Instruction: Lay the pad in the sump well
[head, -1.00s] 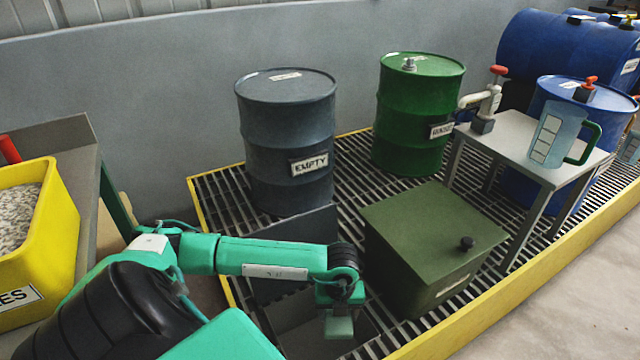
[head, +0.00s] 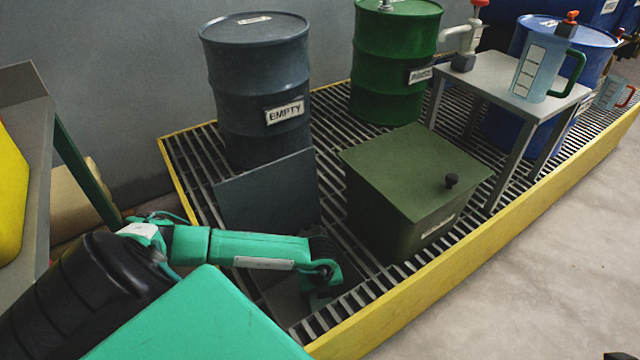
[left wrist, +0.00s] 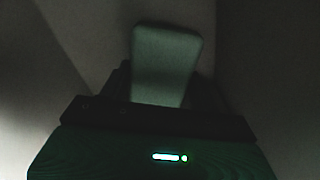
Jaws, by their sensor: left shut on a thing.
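My left gripper (head: 318,296) reaches down into the dark sump well (head: 283,298) in the grating, beside the raised dark hatch plate (head: 268,190). In the left wrist view it is shut on a pale grey-green pad (left wrist: 165,60), a flat block with rounded corners that sticks out beyond the jaws. Dim, plain surfaces surround the pad there. I cannot tell whether the pad touches the well's floor. In the head view the pad is mostly hidden by the gripper and shadow. My right gripper is not in view.
A green lidded box (head: 415,185) stands on the grating just right of the well. A grey drum (head: 258,95) marked EMPTY and a green drum (head: 393,65) stand behind. A grey table (head: 500,85) holds a jug (head: 540,68). A yellow curb (head: 460,270) edges the grating.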

